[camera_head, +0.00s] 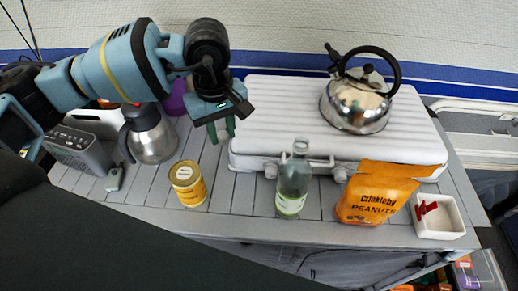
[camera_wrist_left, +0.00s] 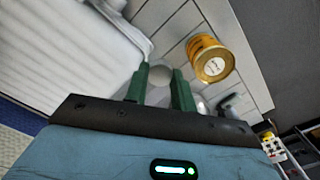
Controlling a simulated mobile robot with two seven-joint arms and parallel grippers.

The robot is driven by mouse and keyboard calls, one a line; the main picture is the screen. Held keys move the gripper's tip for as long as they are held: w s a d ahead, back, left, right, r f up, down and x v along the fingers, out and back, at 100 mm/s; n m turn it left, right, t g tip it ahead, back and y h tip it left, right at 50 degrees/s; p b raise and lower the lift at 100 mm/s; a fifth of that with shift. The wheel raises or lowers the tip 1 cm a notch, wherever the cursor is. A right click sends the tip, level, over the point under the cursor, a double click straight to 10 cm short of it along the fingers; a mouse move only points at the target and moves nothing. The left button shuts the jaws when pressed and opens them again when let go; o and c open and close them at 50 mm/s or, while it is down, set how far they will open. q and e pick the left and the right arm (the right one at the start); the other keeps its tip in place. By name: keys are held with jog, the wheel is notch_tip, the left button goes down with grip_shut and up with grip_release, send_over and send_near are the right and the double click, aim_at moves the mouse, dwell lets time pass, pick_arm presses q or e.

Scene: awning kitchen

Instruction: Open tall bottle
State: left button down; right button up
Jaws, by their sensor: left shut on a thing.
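The tall clear bottle (camera_head: 292,187) with a pale label stands upright near the front edge of the table, in the middle of the head view. Its neck top looks greyish, and I cannot tell whether a cap is on it. My left gripper (camera_head: 222,132) is up and to the left of the bottle, apart from it, with its green fingers pointing down. In the left wrist view, my left gripper (camera_wrist_left: 160,85) is shut on a small pale round piece (camera_wrist_left: 160,74), which looks like a cap. My right gripper is not in view.
A yellow can (camera_head: 188,186) stands left of the bottle, and an orange peanut bag (camera_head: 372,195) right of it. A white dish (camera_head: 440,229) holds something red. Behind are a kettle (camera_head: 355,104) on a white stove lid (camera_head: 270,110), a steel jug (camera_head: 151,136) and a grey radio (camera_head: 76,150).

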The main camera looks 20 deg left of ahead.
pick_arm(q)
jog(key=w+n, duration=0.2)
jog(key=n, duration=0.5)
jog(key=n+p, duration=0.3)
jog(key=n, duration=3.2)
send_over(216, 163)
notch_tip(216, 163, down, 6)
jog(key=shift+f, duration=0.2)
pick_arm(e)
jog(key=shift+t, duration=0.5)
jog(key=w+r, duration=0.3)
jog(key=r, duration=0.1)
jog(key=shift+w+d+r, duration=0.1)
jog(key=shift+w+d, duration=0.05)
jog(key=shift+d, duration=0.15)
pick_arm(q)
jog(key=shift+s+d+f, duration=0.1)
jog(key=shift+f, duration=2.55)
jog(key=shift+f+b, duration=0.35)
jog(key=shift+f, duration=2)
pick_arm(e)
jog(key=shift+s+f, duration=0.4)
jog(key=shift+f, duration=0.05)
pick_arm(q)
jog(key=shift+f, duration=0.15)
